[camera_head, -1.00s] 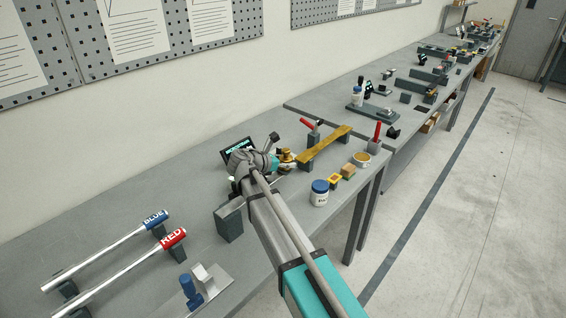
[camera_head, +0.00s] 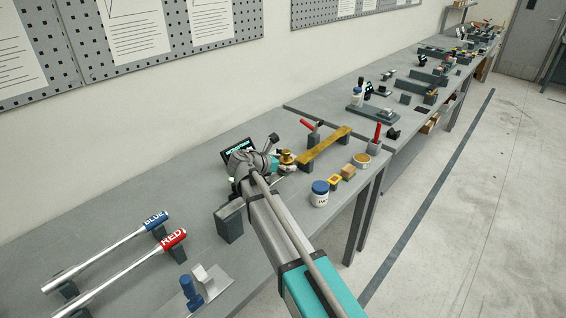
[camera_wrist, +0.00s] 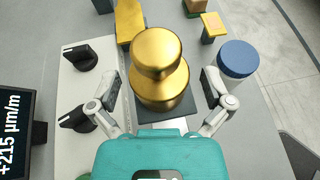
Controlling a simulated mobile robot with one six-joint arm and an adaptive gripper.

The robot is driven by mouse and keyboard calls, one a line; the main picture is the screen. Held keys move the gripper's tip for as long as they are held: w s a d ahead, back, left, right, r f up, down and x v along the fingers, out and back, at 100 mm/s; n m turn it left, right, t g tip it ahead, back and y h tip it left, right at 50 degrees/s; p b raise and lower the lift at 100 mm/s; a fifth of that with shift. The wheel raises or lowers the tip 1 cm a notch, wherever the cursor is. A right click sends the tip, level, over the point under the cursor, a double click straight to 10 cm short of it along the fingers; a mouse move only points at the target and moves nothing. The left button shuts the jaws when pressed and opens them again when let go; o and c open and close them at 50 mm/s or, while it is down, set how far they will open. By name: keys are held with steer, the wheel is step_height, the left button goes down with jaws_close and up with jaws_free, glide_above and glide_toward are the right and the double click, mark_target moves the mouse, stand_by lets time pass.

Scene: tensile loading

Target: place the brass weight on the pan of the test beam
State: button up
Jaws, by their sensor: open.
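The brass weight (camera_wrist: 158,55) stands upright in the wrist view, a wide round body with a narrower neck and a round knob on top. It stands over a dark square plate (camera_wrist: 172,117); I cannot tell whether this plate is the pan. My gripper (camera_wrist: 160,88) is open, one finger on each side of the weight, with visible gaps at both sides. In the head view the weight (camera_head: 287,156) shows just beyond my gripper, at the near end of the yellow test beam (camera_head: 325,146). The beam's end also shows in the wrist view (camera_wrist: 129,22).
A pale panel with two black knobs (camera_wrist: 80,58) lies left of the weight, beside a display reading +215 µm/m (camera_wrist: 14,135). A blue-lidded jar (camera_wrist: 238,60) stands close on the right.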

steer(key=p+v, duration=0.4)
steer(key=v, duration=0.7)
steer(key=shift+s+a+r, duration=0.2)
steer(key=shift+s+r, duration=0.05)
steer(key=shift+r, duration=0.05)
stand_by(0.3)
steer(key=shift+s+d+f, duration=0.1)
steer(key=shift+d+f, duration=0.1)
steer(key=shift+d, duration=0.3)
steer(key=s+d+f+m+g+y, duration=0.3)
steer(key=s+d+m, duration=0.3)
steer(key=d+m, duration=0.2)
steer(key=s+d+f+m+g+y, duration=0.3)
steer(key=s+d+m, duration=0.3)
steer(key=d+m, duration=0.3)
steer(key=s+d+f+m+g+y, duration=0.3)
steer(key=d+m, duration=0.6)
steer(key=d, duration=0.3)
steer(key=s+f+y, duration=0.1)
steer(key=s+f, duration=0.1)
steer(key=s, duration=0.1)
steer(key=shift+s, duration=0.2)
